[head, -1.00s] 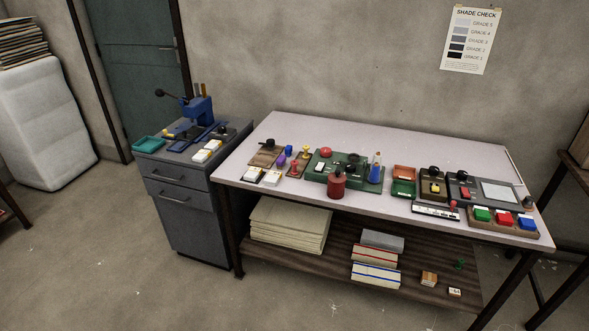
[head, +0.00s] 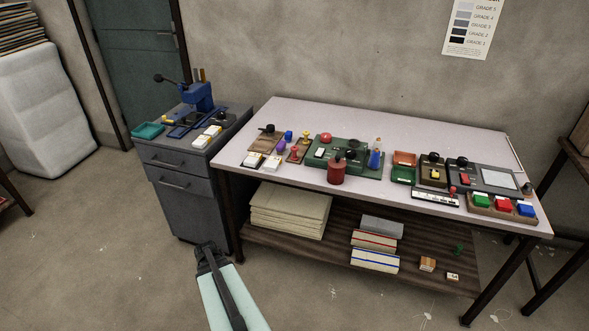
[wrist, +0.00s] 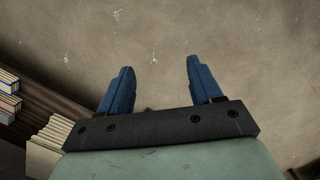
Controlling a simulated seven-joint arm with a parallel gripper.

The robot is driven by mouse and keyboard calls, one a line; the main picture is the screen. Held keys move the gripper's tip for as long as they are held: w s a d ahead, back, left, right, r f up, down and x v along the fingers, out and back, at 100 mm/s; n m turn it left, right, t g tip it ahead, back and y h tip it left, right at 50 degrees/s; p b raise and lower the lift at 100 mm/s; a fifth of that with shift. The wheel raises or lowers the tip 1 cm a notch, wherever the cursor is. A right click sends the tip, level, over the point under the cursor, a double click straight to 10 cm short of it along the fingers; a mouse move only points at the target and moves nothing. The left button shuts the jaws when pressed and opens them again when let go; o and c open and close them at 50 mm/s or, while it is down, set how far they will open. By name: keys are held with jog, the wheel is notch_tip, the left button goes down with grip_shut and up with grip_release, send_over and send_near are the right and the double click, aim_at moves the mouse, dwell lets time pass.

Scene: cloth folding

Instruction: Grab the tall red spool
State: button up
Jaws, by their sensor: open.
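A tall red cylinder with a dark top (head: 336,171) stands upright at the front middle of the white table. A smaller, spool-shaped red piece (head: 295,155) stands to its left, beside a small yellow piece (head: 306,138). I cannot tell for certain which of the two red things is the spool. My gripper (head: 206,253) is low in front of the table's left end, well apart from both. In the wrist view its two blue fingers (wrist: 160,75) are spread, with only bare floor between them.
A green tray (head: 370,171) with dark parts lies behind the cylinder. A blue bottle (head: 375,159) stands to its right. White boxes (head: 263,160) lie at the left front. A grey drawer cabinet (head: 185,190) adjoins the table. The lower shelf (head: 330,250) holds paper stacks.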

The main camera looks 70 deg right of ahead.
jog(key=d+r+m+t+h, duration=0.15)
jog(key=d+r, duration=0.45)
jog(key=d, duration=0.6)
jog(key=m+t+h, duration=0.1)
jog(key=m+h, duration=0.3)
jog(key=m, duration=0.1)
send_near(294, 149)
jog(key=s+a, duration=0.1)
jog(key=a, duration=0.3)
jog(key=d+f, duration=0.3)
jog(key=w+d+f, duration=0.1)
jog(key=d+f, duration=0.1)
jog(key=f, duration=0.2)
jog(key=w+d+f, duration=0.1)
jog(key=d+f, duration=0.2)
jog(key=shift+d+f, duration=0.3)
jog(key=shift+f, duration=0.1)
jog(key=shift+c, duration=0.4)
jog(key=c, duration=1)
